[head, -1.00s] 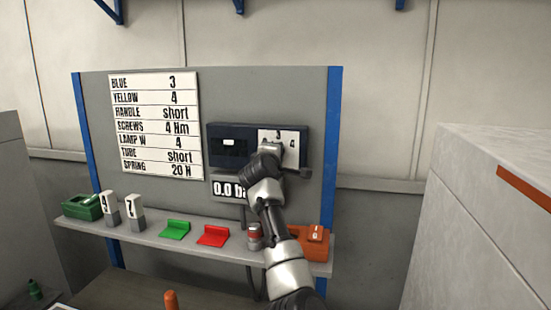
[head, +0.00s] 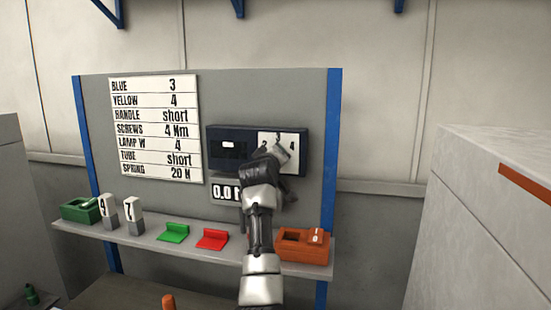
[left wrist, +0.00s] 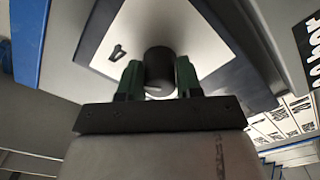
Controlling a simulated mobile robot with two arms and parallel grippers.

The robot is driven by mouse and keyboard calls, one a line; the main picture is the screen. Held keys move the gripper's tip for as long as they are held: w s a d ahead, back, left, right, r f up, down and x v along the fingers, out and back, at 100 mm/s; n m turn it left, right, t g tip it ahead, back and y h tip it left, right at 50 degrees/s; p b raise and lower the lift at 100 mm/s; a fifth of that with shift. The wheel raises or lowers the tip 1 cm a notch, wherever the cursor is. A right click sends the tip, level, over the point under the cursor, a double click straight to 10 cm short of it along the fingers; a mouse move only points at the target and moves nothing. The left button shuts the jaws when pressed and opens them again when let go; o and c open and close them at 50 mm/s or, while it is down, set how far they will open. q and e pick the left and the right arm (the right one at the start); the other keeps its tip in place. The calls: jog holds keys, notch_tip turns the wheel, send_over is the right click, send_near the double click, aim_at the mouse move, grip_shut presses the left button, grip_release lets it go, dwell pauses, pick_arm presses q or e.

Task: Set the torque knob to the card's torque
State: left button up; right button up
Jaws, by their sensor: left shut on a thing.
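The white card (head: 155,130) on the grey panel lists several settings; its SCREWS row reads 4 Nm. To its right is a dark box (head: 232,166) with a white dial plate (head: 294,138), where 2, 3 and 4 show. My left gripper (head: 272,155) is at the dial and hides the knob in the head view. In the left wrist view, the dark round knob (left wrist: 158,65) sits between the two green-padded fingers, which are shut on it. A 4 shows on the plate beside it. The knob's pointer setting cannot be read. My right gripper is not in view.
A pressure display (head: 222,192) is under the dark box, partly covered by my arm. The shelf (head: 145,241) holds a green box (head: 76,211), two numbered blocks, a green piece (head: 174,232), a red piece (head: 212,239) and an orange box (head: 292,247).

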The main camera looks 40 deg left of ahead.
pick_arm(q)
jog(key=shift+f, duration=0.25)
dwell(0.3)
jog(key=o, duration=0.9)
jog(key=shift+r, duration=0.15)
jog(key=shift+s+d+b, duration=0.2)
jog(key=shift+s+b, duration=0.1)
jog(key=b+v, duration=0.4)
jog(key=v, duration=0.6)
